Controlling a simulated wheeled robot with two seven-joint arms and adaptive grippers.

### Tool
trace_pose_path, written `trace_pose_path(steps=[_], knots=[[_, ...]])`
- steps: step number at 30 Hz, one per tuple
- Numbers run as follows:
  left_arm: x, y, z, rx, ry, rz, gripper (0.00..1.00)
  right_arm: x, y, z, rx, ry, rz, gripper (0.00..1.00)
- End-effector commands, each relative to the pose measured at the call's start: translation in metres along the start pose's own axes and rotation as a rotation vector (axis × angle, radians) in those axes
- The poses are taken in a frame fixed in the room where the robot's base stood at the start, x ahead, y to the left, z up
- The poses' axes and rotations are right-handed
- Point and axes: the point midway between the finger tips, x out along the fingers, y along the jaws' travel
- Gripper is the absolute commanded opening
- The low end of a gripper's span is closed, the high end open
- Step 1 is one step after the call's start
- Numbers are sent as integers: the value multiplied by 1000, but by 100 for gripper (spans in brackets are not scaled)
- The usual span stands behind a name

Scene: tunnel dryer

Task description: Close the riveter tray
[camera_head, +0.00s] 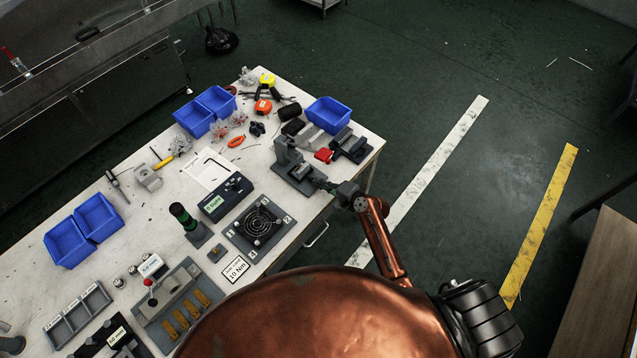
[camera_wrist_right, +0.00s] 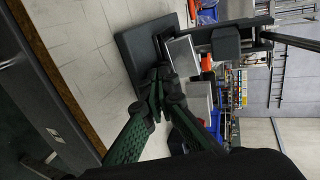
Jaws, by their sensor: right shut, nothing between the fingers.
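The riveter (camera_head: 281,156) is a grey upright machine on a dark base plate, standing near the right end of the white table. Its tray, a small light grey piece (camera_head: 300,171), shows low on the riveter's right side. In the right wrist view the tray is a pale panel (camera_wrist_right: 181,57) beside the dark base (camera_wrist_right: 134,52). My right gripper (camera_head: 327,185) is shut and empty, right beside the tray side of the riveter. Its green fingers also show in the right wrist view (camera_wrist_right: 163,82), tips close to the panel. I cannot tell whether they touch it. My left gripper is not in view.
A black box with a display (camera_head: 227,197) and a dark fixture plate (camera_head: 259,224) lie to the left. The floor beyond the table's right edge is clear.

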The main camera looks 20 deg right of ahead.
Motion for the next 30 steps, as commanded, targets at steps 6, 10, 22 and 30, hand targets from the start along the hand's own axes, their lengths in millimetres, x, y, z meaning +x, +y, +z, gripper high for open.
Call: trace_pose_path(steps=[6,10,22,30], knots=[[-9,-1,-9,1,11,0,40,-25,4,2,-7,-15,2,0],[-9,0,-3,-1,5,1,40,-58,6,1,-7,-13,3,0],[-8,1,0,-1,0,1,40,-119,7,-2,-3,-8,3,0],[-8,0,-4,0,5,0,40,-122,6,-1,-2,-10,2,0]])
